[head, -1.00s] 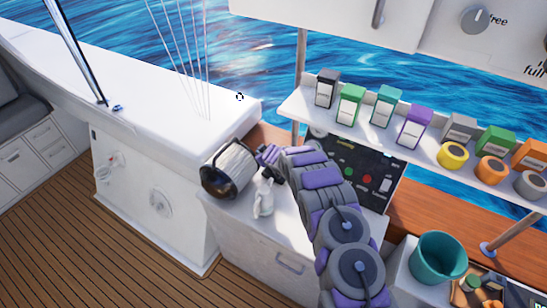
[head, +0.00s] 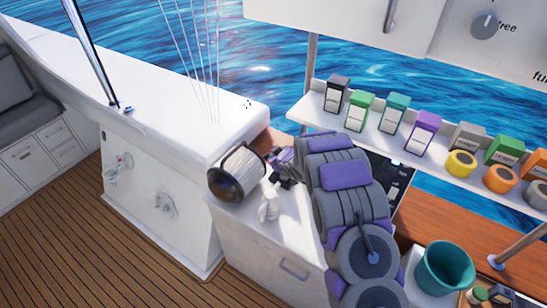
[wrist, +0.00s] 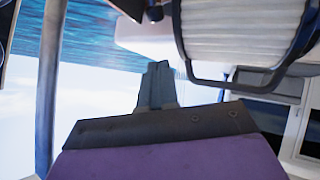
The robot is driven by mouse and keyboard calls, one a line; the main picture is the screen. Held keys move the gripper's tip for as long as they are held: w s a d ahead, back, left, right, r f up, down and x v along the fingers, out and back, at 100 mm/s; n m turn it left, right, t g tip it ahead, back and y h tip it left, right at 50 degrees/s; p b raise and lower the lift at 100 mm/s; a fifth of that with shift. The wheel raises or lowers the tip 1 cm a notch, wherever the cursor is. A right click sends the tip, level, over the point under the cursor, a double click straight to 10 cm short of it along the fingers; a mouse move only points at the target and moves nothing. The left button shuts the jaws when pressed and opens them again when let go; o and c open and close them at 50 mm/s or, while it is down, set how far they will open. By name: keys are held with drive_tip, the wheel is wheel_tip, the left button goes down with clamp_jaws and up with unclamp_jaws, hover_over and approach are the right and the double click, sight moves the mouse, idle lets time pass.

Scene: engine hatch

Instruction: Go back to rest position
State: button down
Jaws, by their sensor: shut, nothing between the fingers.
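My gripper (wrist: 157,85) shows in the wrist view with its dark fingers together and nothing between them. In the head view my gripper (head: 281,181) is small and partly hidden, just right of a white ribbed cylinder with a dark end (head: 238,172). The ribbed cylinder also fills the top right of the wrist view (wrist: 243,30). My grey and purple arm is folded more closely above the counter.
A white spray bottle (head: 269,204) stands on the counter below my gripper. A shelf (head: 300,112) at right holds several coloured boxes and tape rolls. A teal bucket (head: 445,268) stands at lower right. The wooden deck (head: 130,255) at left is clear.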

drive_tip(key=s+d+r+m+g+h+b, duration=0.25)
drive_tip(key=s+d+r, duration=0.35)
drive_tip(key=s+d, duration=0.3)
drive_tip(key=s+d+r+m+g+h+b, duration=0.2)
drive_tip(key=s+d+r+m+h+b, duration=0.3)
drive_tip(key=s, duration=0.6)
drive_tip(key=s+a+r+m+g+y+b, duration=0.1)
drive_tip(key=s+g, duration=0.6)
drive_tip(key=s, duration=3.3)
drive_tip(key=shift+s+a+r+y+b, duration=0.25)
drive_tip(key=shift+a+r+y+b, duration=0.55)
drive_tip(key=shift+y, duration=0.35)
drive_tip(key=shift+d+f+g, duration=0.1)
drive_tip(key=shift+d+g, duration=0.05)
drive_tip(key=shift+g, duration=0.1)
